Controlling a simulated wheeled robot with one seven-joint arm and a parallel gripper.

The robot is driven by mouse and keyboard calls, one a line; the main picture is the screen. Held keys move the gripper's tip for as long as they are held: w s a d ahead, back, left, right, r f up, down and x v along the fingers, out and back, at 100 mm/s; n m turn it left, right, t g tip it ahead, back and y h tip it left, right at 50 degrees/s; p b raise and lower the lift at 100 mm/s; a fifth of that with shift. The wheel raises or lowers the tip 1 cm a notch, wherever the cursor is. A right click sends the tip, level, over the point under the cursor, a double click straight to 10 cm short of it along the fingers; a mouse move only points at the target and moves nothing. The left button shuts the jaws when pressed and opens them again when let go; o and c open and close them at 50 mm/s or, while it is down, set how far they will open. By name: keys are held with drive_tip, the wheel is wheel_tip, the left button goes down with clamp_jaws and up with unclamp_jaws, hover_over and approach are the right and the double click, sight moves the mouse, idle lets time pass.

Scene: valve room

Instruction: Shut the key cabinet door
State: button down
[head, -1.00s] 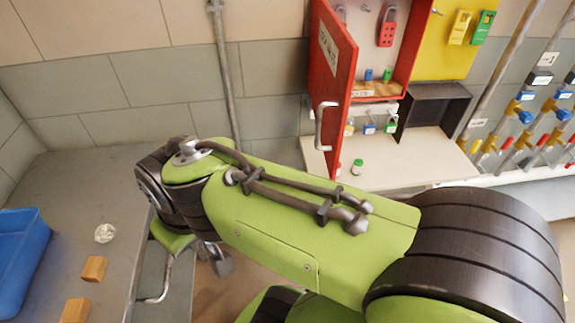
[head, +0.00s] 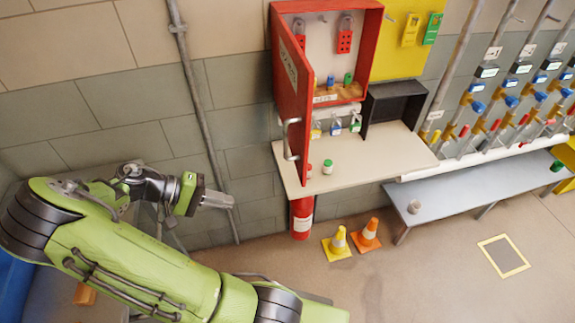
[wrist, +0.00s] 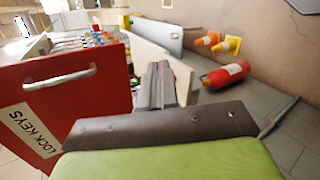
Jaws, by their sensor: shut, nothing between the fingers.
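The red key cabinet (head: 372,40) hangs on the wall and stands open. Its red door (head: 292,98) is swung out towards me on the left side, with a pale bar handle (head: 289,140) near its lower edge. In the wrist view the door (wrist: 70,105) fills the left, showing its handle (wrist: 60,77) and a "LOCK KEYS" label. My gripper (head: 218,200) is shut and empty, left of the door and apart from it. In the wrist view my gripper (wrist: 158,80) points forward, just right of the door.
A shelf (head: 375,160) below the cabinet holds small bottles and a black open box (head: 392,108). A fire extinguisher (head: 302,218) and two cones (head: 352,240) stand beneath.

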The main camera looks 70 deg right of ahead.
drive_tip(key=s+d+r+m+g+h+p, duration=0.1)
drive_tip(key=d+r+m+g+h+p, duration=0.15)
drive_tip(key=d+g, duration=0.25)
drive_tip(key=p, duration=0.1)
approach(301, 172)
drive_tip(key=shift+n+h, duration=0.25)
drive_tip(key=shift+h, duration=0.2)
drive_tip(key=x, duration=0.7)
drive_tip(key=shift+a+f, duration=0.15)
drive_tip(key=shift+a, duration=0.05)
